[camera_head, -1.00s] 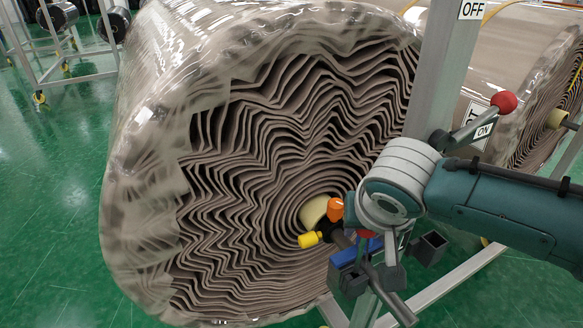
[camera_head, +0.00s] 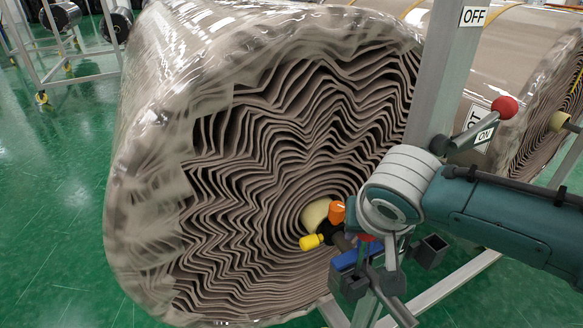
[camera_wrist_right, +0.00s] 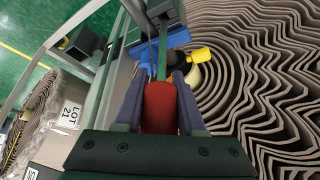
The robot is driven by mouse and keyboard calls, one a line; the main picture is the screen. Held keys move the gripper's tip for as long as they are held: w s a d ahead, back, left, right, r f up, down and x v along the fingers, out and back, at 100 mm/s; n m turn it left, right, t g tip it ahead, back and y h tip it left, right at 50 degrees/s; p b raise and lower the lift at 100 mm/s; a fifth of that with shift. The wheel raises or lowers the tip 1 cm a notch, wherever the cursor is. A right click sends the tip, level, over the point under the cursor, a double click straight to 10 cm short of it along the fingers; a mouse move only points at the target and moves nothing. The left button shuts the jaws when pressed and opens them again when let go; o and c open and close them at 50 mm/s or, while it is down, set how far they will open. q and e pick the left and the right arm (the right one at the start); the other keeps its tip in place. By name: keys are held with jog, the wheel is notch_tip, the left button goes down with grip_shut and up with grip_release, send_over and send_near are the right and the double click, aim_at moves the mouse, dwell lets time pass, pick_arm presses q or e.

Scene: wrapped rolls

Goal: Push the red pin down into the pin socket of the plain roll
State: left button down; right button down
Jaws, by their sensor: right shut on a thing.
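The plain roll (camera_head: 260,150), brown layers in clear wrap, fills the middle of the head view; its wound end also shows in the wrist view (camera_wrist_right: 265,80). My right gripper (camera_wrist_right: 161,84) is shut on the red pin (camera_wrist_right: 160,106), with a dark finger on each side. In the head view the right gripper (camera_head: 374,236) is beside the roll's core, and only a bit of red shows below the wrist. The pin socket is hidden; I cannot tell how the pin's lower end sits. My left gripper is not in view.
A cream core (camera_head: 315,215), an orange piece (camera_head: 337,212), a yellow-ended part (camera_head: 311,242) and a blue part (camera_head: 346,259) crowd the gripper. A grey post (camera_head: 443,80) and a red-knobbed lever (camera_head: 475,132) stand close by. Green floor (camera_head: 60,200) is clear at left.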

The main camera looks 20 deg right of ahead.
jog(key=shift+f, duration=0.3)
jog(key=shift+f+b, duration=0.85)
jog(key=shift+b, duration=0.05)
jog(key=shift+c, duration=2.1)
grip_release()
jog(key=shift+r, duration=0.1)
jog(key=p+v, duration=0.4)
jog(key=v, duration=0.6)
jog(key=shift+d, duration=0.1)
